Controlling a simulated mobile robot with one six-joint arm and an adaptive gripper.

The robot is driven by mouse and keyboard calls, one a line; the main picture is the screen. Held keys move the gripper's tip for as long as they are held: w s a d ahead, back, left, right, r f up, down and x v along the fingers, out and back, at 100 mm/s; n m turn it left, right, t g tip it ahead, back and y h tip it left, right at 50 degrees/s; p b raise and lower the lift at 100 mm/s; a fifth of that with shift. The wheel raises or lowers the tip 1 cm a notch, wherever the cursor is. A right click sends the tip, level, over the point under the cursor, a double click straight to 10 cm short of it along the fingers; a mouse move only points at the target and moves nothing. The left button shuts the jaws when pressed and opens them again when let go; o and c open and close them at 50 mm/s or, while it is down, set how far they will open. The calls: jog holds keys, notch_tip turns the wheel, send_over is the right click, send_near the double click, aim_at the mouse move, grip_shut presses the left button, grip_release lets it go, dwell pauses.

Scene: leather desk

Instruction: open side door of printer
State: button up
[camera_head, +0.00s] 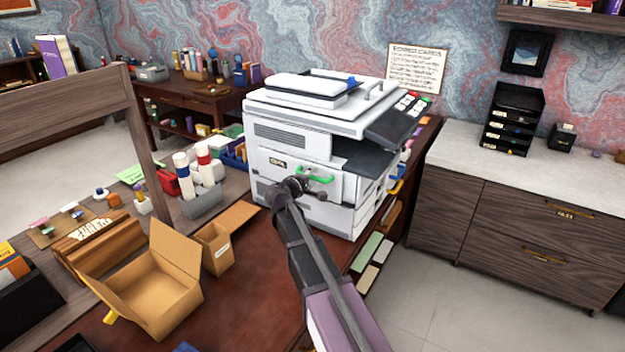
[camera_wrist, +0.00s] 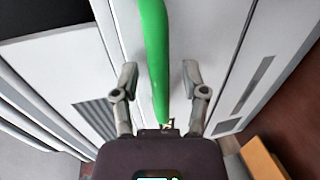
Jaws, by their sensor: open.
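The white printer (camera_head: 290,140) stands on the brown desk, with its side door (camera_head: 300,185) facing me. A green handle (camera_head: 318,179) is on the side door, and the door looks closed. In the wrist view the green handle (camera_wrist: 155,60) runs from the top edge down between the fingers. My gripper (camera_head: 302,184) is at the handle in the head view. In the wrist view my gripper (camera_wrist: 160,75) is open, one finger on each side of the handle, with a gap on both sides. My arm hides part of the printer's lower front.
An open cardboard box (camera_head: 150,285) and a smaller box (camera_head: 215,248) stand left of my arm. The red-brown desk top (camera_head: 235,305) is clear near my arm. A cabinet (camera_head: 500,215) stands to the right.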

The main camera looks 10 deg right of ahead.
grip_shut()
